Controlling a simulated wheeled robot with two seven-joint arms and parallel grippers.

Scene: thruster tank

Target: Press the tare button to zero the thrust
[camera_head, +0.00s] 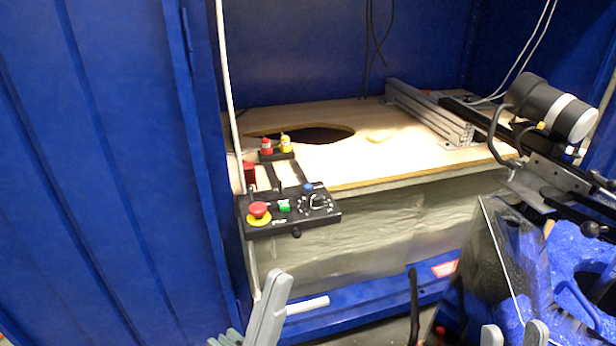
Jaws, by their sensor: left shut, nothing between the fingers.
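A black control box (325,216) sits at the front left edge of the wooden tank top. The labels are too small to read, so I cannot tell which control is the tare button. My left gripper (274,290) is shut and empty, below the box and apart from it. My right gripper (514,333) is at the bottom right edge, its two fingertips apart with nothing seen between them.
The wooden top (400,152) has a dark oval opening (318,134). Red and yellow connectors (285,143) stand behind the box. An aluminium rail (430,112) and a black-and-white cylinder (548,106) are at the right. A blue wall panel (100,170) closes off the left side.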

